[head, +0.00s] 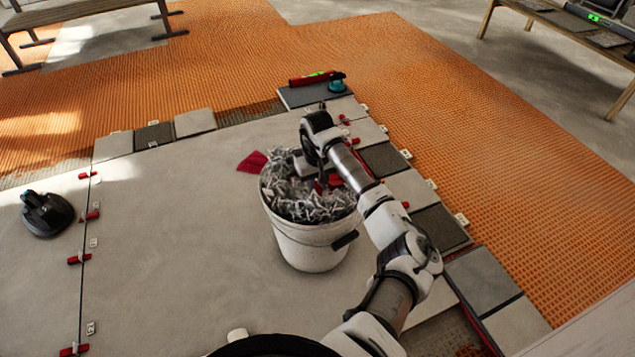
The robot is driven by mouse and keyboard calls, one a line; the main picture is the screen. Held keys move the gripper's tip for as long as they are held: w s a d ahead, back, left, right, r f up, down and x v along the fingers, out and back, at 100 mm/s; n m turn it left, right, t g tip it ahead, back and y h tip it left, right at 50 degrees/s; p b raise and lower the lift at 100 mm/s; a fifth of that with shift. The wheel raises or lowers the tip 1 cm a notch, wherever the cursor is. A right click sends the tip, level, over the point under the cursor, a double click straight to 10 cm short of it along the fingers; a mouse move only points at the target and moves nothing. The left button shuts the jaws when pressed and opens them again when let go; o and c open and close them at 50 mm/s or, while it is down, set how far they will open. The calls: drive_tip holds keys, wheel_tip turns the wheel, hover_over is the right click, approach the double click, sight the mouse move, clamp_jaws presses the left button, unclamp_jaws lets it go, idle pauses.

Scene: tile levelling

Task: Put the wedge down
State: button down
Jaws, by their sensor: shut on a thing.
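My gripper (323,184) reaches down into the top of a white bucket (312,246) on the large grey tile. The bucket is full of shredded grey and white scraps. A red wedge (334,181) shows at my fingertips, just above or among the scraps; my gripper is shut on it. The arm hides part of the wedge, so I cannot tell whether it touches the scraps. A flat red piece (252,162) lies at the bucket's back left, by the rim.
Red wedges and clips (79,259) sit along the tile joint at left. A black suction-cup tool (46,213) stands on the left tile. Small grey tiles (382,159) edge the right. A red level (312,79) lies at the back. The tile left of the bucket is clear.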

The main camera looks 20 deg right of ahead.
sight(317, 188)
drive_tip(key=c, duration=1.2)
unclamp_jaws()
drive_tip(key=shift+c, duration=0.2)
wheel_tip(317, 188, up, 7)
drive_tip(key=p, duration=0.4)
